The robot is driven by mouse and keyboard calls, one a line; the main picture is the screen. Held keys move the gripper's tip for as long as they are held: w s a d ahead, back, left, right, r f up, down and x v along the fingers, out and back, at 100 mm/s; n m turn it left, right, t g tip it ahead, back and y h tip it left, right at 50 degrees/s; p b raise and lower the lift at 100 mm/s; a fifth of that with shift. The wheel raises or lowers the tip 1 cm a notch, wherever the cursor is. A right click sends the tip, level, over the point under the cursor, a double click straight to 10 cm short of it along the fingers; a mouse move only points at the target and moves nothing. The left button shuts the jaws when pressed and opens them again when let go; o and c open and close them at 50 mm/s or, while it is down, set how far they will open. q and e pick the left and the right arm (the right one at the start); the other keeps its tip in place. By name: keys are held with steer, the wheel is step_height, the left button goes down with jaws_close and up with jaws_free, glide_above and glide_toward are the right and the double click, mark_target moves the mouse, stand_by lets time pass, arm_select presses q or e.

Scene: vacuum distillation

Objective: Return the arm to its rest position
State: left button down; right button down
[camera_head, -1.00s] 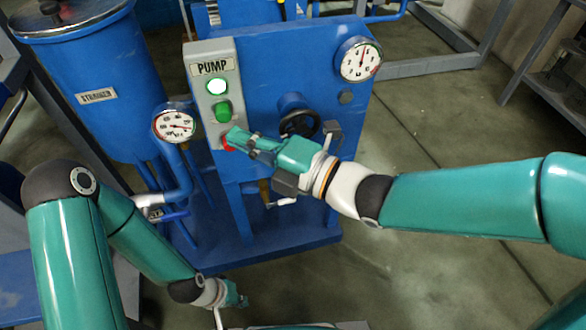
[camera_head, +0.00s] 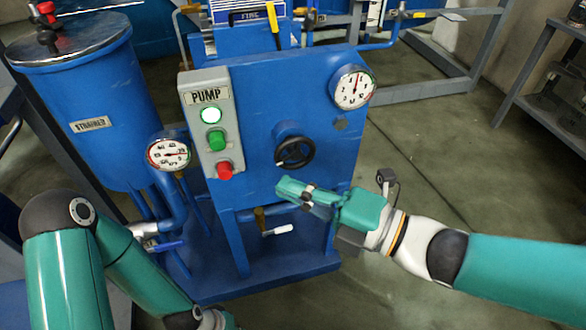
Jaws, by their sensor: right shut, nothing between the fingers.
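My right gripper (camera_head: 283,188) is shut and empty. It hangs in front of the lower part of the blue pump panel (camera_head: 265,100), below the black handwheel (camera_head: 294,152) and to the right of the red button. My right arm comes in from the right edge. My left arm stands folded at the lower left; its gripper (camera_head: 222,320) is mostly cut off by the bottom edge, and its fingers cannot be made out. The grey PUMP box (camera_head: 206,135) shows a lit white-green lamp (camera_head: 211,115), a green button (camera_head: 217,139) and a red button (camera_head: 225,170), all uncovered.
A blue strainer tank (camera_head: 90,110) stands at the left, with a gauge (camera_head: 168,152) on the pipe beside it. Another gauge (camera_head: 353,88) sits at the panel's upper right. A white-handled valve (camera_head: 277,230) is under the panel. The floor (camera_head: 440,150) at the right is clear.

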steer(key=w+d+f+m+g+h, duration=0.15)
steer(key=f+m, duration=0.25)
steer(key=f, duration=0.5)
steer(key=w+d+f+m+h, duration=0.2)
steer(key=f+m+h, duration=0.15)
steer(key=f, duration=0.65)
steer(key=w+d+f+m+h, duration=0.1)
steer(key=w+f+m+h, duration=0.1)
steer(key=f+m, duration=0.5)
steer(key=s+d+f+m+g+h, duration=0.2)
steer(key=s+d+f+m+g, duration=0.15)
steer(key=s+f+m, duration=0.55)
steer(key=s+d+f+m+g+h, duration=0.2)
steer(key=s+f+m+g, duration=0.4)
steer(key=f, duration=0.5)
step_height(320, 180, up, 30)
steer(key=w+m+t+p, duration=0.1)
steer(key=m+t+p, duration=0.1)
steer(key=p, duration=2.8)
steer(key=shift+w+r+p, duration=0.15)
steer(key=shift+r+p, duration=0.1)
steer(key=shift+p, duration=0.15)
